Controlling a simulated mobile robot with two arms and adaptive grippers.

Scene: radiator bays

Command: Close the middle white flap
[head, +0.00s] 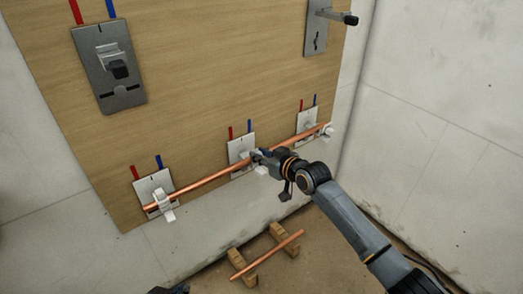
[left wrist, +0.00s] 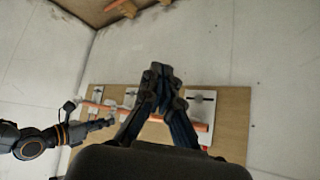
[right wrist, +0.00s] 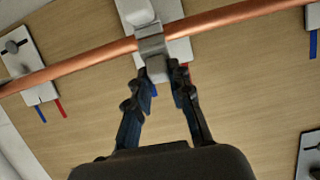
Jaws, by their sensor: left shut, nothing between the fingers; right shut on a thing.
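The copper pipe (head: 205,181) runs along three white brackets low on the wooden board. The middle white flap (right wrist: 151,43) crosses the front of the pipe in the right wrist view, with its end between my right fingertips (right wrist: 163,77). In the head view, my right gripper (head: 258,156) is at the middle bracket (head: 236,143) and partly hides the flap. It is shut on the flap. My left gripper (left wrist: 163,78) is shut and empty, away from the board; only a dark bit of it shows at the head view's bottom edge.
The left white flap (head: 166,207) and right white flap (head: 328,130) are at the pipe's ends. Grey plates with handles (head: 110,75) (head: 317,38) are higher on the board. A loose copper pipe (head: 266,255) lies on wooden blocks on the floor. A wall stands at right.

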